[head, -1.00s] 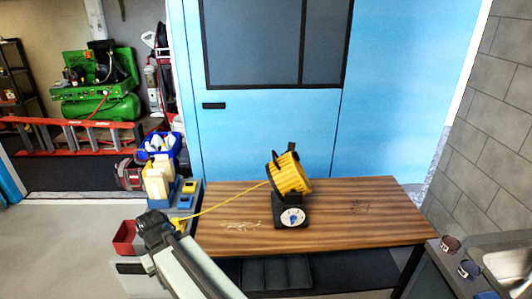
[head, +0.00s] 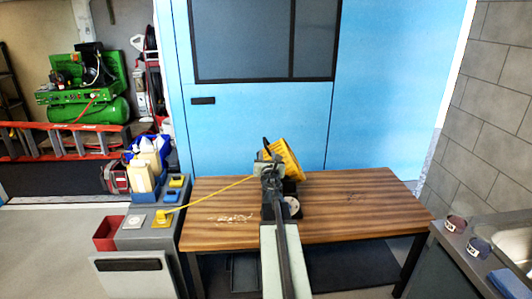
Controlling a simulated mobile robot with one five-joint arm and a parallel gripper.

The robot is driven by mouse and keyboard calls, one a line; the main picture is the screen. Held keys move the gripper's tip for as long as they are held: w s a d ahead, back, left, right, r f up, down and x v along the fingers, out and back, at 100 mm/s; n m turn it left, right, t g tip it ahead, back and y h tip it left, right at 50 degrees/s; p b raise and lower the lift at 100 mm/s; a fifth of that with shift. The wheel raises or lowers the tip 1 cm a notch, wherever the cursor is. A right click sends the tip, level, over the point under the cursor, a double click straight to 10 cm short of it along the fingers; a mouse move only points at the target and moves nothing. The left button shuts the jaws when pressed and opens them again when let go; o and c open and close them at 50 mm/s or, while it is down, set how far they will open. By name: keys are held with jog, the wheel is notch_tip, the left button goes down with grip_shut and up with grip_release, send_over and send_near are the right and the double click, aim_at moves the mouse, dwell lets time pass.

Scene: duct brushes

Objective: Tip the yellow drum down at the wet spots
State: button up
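The yellow drum (head: 288,158) sits tilted on a black stand (head: 294,208) with a round white dial, on the wooden table. A yellow cord (head: 215,193) runs from it to the left. My gripper (head: 270,172) is at the drum's near left side, overlapping it and the stand in the picture. I cannot tell whether it touches them, or whether its fingers are open or shut. My arm hides part of the stand. Pale flecks (head: 232,219) lie on the table left of the stand. Faint dark marks (head: 354,197) show to the right; I cannot tell if either is wet.
A grey cabinet (head: 148,240) with a red bin (head: 108,233) and yellow-topped boxes stands left of the table (head: 385,222). A counter with a sink and cups (head: 455,223) is at the right. A blue wall is behind. The table's right half is mostly clear.

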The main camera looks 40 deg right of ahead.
aim_at(265, 145)
jog(key=shift+n, duration=0.4)
jog(key=x, duration=1.2)
jog(key=shift+w, duration=0.1)
grip_shut()
dwell(0.5)
